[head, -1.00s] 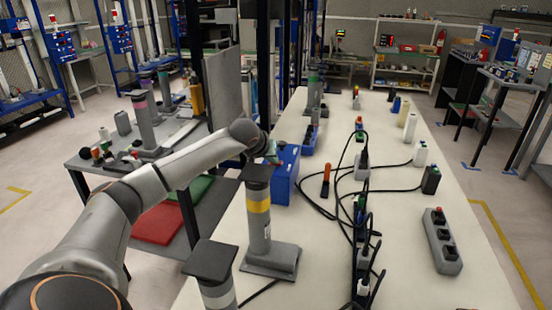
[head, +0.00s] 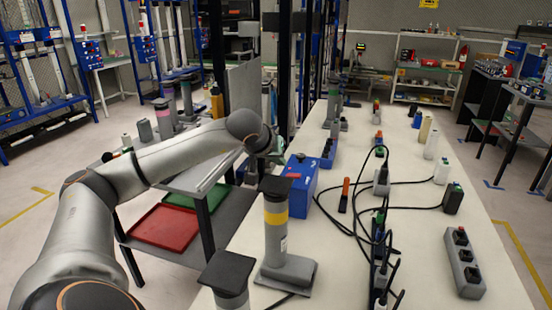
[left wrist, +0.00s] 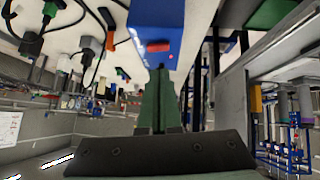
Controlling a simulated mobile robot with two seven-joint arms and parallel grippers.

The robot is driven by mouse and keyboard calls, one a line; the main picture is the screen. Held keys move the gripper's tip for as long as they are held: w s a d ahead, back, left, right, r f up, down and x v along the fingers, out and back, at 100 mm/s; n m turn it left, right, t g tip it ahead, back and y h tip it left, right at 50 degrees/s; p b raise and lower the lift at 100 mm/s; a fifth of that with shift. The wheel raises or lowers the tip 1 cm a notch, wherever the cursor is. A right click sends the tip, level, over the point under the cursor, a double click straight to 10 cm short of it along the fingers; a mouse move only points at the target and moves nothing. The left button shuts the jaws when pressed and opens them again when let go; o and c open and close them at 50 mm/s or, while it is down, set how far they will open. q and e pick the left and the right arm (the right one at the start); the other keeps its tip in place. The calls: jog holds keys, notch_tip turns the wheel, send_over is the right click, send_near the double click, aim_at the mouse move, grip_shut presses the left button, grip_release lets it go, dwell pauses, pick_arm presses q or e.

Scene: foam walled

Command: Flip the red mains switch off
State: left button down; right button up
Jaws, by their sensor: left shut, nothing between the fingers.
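A blue box (head: 308,187) stands on the left part of the long pale bench, with a small red switch on one face. The red switch (left wrist: 158,46) shows clearly in the left wrist view, on the blue box (left wrist: 157,16); I cannot tell its position. My left gripper (head: 277,157) is beside the box's upper left. Its green fingers (left wrist: 158,72) are shut and empty, pointing at the box just below the switch in the wrist picture. I cannot tell whether they touch it. My right gripper is not in view.
A grey post with a yellow band (head: 276,211) stands in front of the box. Black cables (head: 352,222) and plugs cover the bench's middle. A grey power strip (head: 452,250) lies at right. Red (head: 165,227) and green trays lie on a lower shelf at left.

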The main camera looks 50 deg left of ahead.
pick_arm(q)
jog(key=v, duration=0.2)
jog(key=shift+s+d+r, duration=0.1)
jog(key=shift+s+r, duration=0.1)
jog(key=shift+s, duration=0.1)
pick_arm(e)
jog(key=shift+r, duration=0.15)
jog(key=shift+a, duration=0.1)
pick_arm(q)
jog(key=w+r+b, duration=0.2)
jog(key=shift+r, duration=0.35)
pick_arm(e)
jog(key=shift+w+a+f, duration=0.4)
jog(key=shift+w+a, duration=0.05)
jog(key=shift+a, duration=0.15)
